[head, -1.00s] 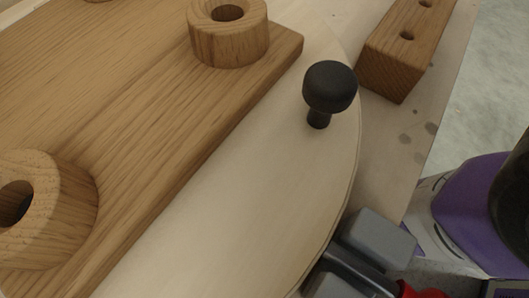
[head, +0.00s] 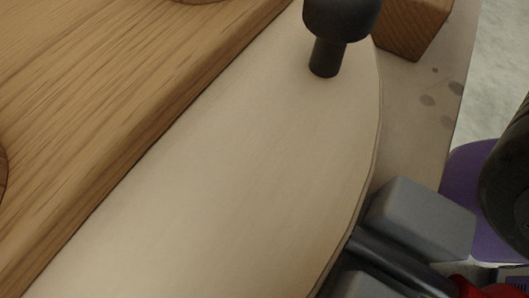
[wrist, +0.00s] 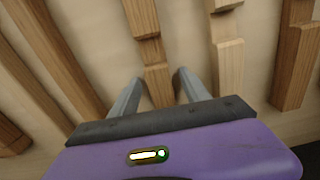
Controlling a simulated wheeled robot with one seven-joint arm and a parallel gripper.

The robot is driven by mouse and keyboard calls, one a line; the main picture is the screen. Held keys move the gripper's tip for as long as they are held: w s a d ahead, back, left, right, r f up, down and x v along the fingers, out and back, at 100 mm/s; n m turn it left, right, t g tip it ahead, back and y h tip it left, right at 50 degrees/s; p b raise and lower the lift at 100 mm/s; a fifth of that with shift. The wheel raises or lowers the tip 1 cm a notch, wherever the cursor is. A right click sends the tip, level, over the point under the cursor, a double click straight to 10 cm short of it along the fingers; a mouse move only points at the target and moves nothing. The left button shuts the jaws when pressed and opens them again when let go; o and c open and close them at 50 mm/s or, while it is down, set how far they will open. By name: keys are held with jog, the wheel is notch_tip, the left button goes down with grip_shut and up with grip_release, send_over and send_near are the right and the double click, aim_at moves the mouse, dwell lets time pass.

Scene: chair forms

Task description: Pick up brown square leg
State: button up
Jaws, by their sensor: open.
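In the wrist view, a brown square leg (wrist: 151,50) with a stepped notch runs from the top edge down between my fingers. My gripper (wrist: 160,75) is open, with one grey finger on each side of the leg's near end. A narrow gap shows on both sides, and I cannot tell how high the fingers are above the leg. My purple gripper body hides what lies below the fingertips. I cannot make out this leg in the head view.
A paler wooden bar (wrist: 228,55) lies close right of my fingers, and another brown bar (wrist: 299,55) farther right. A long brown bar (wrist: 65,50) lies left. The head view shows a wooden board (head: 110,100), a black knob (head: 338,20), a wood block (head: 414,25) and a grey block (head: 420,215).

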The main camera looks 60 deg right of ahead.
grip_shut()
notch_tip(320, 180, up, 20)
jog(key=p, duration=0.9)
jog(key=shift+p, duration=0.4)
